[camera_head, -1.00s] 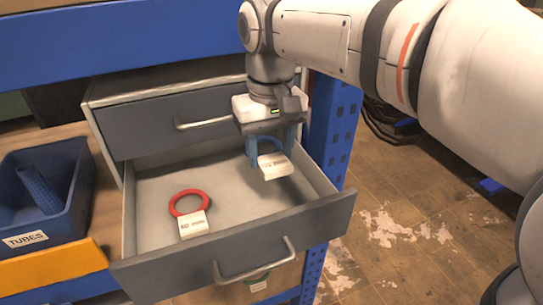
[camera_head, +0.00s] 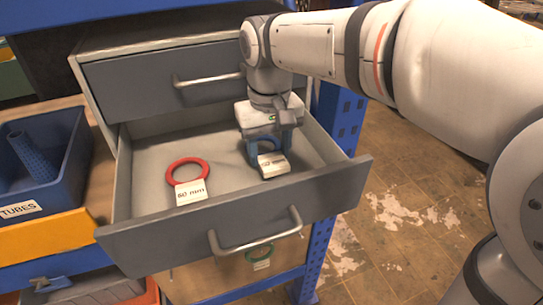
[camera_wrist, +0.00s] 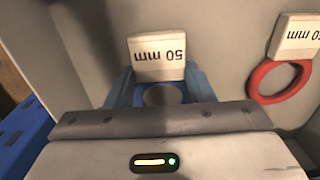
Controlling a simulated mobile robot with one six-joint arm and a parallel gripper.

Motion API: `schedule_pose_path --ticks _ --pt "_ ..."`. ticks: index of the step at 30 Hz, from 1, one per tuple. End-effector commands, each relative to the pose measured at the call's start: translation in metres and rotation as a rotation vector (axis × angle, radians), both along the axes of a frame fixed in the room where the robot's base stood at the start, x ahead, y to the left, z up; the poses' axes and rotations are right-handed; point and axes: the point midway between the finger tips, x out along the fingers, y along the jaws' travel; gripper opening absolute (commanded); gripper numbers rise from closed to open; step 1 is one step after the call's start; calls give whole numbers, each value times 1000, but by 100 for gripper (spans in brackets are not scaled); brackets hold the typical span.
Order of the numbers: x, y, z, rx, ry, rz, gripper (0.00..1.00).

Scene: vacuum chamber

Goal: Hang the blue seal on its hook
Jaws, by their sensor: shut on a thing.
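The blue seal (camera_head: 264,144) is a ring with a white "50 mm" tag (camera_head: 273,164). It is at my gripper (camera_head: 269,148), whose blue fingers are shut on it inside the open drawer, at its right side. The ring is mostly hidden by the fingers. I cannot tell whether the tag touches the drawer floor. In the wrist view the tag (camera_wrist: 157,56) stands out beyond the fingers, and little of the ring shows. The hook is not seen in either view.
A red seal (camera_head: 187,160) with a white tag lies in the open grey drawer (camera_head: 300,203), left of my gripper. A closed drawer (camera_head: 150,85) is above. A blue tubes bin (camera_head: 75,160) stands left. A green seal (camera_head: 260,252) shows below the open drawer.

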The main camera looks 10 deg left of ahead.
Motion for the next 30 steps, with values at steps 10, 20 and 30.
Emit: schedule_pose_path --ticks 10,20,30 --pt "-1 1 -10 0 0 2 26" --pt "-1 1 -14 0 0 3 60" --pt "-1 1 -14 0 0 4 70"
